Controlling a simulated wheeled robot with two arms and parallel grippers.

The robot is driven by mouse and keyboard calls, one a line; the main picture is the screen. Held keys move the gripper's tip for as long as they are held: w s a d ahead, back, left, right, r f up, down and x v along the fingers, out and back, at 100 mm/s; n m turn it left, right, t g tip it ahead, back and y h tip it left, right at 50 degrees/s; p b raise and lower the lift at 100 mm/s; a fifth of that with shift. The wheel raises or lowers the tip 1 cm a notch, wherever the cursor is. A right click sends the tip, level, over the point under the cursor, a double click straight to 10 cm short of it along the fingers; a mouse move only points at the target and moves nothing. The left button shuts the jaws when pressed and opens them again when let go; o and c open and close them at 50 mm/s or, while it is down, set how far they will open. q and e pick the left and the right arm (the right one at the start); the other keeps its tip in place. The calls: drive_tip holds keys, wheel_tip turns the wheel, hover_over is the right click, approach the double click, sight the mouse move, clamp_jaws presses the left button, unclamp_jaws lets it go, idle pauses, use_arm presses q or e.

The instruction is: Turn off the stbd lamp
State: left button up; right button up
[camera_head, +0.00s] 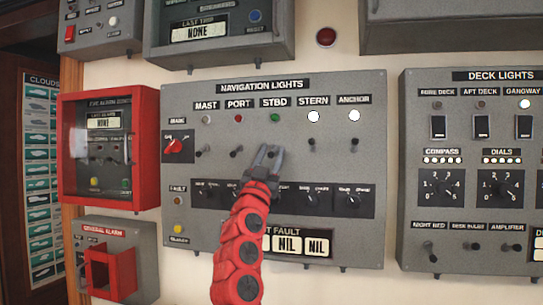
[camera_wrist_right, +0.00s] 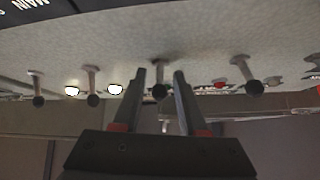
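The navigation lights panel (camera_head: 205,255) is on the wall in the middle of the head view. Its STBD lamp (camera_head: 275,118) is green, far less bright than the white STERN lamp (camera_head: 313,116); I cannot tell if it is lit. The STBD toggle switch (camera_head: 272,152) is below the lamp, partly hidden by my right gripper (camera_head: 268,150). In the wrist view, my right gripper (camera_wrist_right: 159,73) is open, with one finger on each side of the STBD switch's dark knob (camera_wrist_right: 160,91). A gap shows on both sides of the knob. My left gripper is not in view.
Close by are the PORT toggle (camera_head: 236,152) and the STERN toggle (camera_head: 311,143). The ANCHOR lamp (camera_head: 354,116) is bright white. A red alarm box (camera_head: 150,150) is on the left, and a deck lights panel (camera_head: 410,230) is on the right.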

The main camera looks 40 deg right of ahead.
drive_tip(key=b+v, duration=0.2)
drive_tip(key=v, duration=1.5)
drive_tip(key=shift+f, duration=0.15)
drive_tip(key=shift+s+a, duration=0.1)
